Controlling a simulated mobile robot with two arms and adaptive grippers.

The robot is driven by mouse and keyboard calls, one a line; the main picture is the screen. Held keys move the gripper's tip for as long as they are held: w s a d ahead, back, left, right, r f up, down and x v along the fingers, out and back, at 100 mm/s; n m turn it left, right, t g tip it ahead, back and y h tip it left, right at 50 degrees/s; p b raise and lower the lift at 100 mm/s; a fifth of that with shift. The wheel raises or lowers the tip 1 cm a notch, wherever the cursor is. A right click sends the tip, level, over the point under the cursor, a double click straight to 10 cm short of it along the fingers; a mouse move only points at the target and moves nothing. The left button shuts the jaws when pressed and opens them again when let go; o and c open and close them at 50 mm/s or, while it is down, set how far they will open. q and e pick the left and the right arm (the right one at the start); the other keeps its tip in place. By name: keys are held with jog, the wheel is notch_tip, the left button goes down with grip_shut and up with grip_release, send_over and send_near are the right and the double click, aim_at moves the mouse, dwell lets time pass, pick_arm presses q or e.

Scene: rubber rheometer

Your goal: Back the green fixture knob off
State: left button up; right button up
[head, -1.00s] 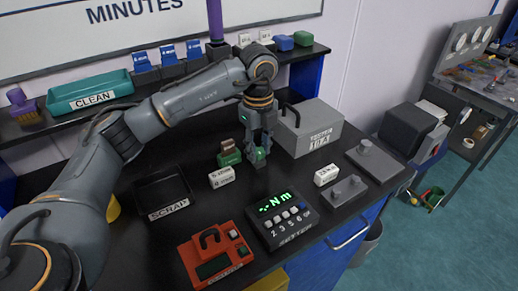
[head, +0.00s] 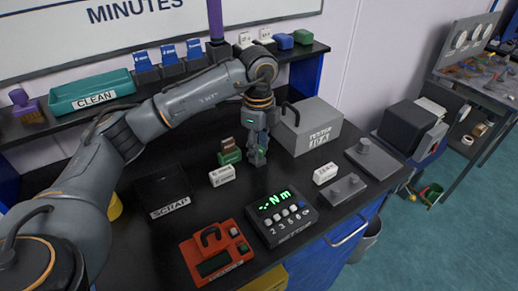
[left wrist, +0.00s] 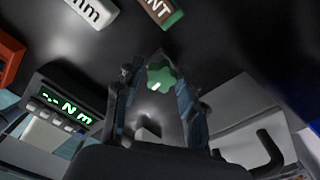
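The green fixture knob (left wrist: 160,76) shows in the left wrist view as a lobed green cap with a small white mark. My left gripper (left wrist: 157,84) has its two fingers on either side of the knob, with a dark gap on the left side and the right finger close to it. In the head view my left gripper (head: 257,158) points down at the bench, and its fingers hide the knob. The fixture below the knob is mostly hidden. My right gripper is not in view.
The grey tester (head: 312,128) stands close behind and right of the gripper. The setter (head: 282,217), red device (head: 215,252) and scrap tray (head: 163,191) are nearer.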

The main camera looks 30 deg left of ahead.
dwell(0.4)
pick_arm(q)
jog(key=m+b, duration=0.1)
jog(key=m, duration=0.7)
jog(key=shift+m+b, duration=0.35)
jog(key=shift+m, duration=0.05)
jog(key=m, duration=0.3)
jog(key=shift+a+m+b, duration=0.1)
jog(key=shift+m+b, duration=0.2)
jog(key=shift+b, duration=0.1)
jog(key=m+b, duration=0.1)
jog(key=m, duration=0.5)
jog(key=shift+w+r, duration=0.1)
grip_shut()
jog(key=n, duration=0.4)
jog(key=shift+n+p, duration=0.35)
jog(key=shift+n, duration=0.05)
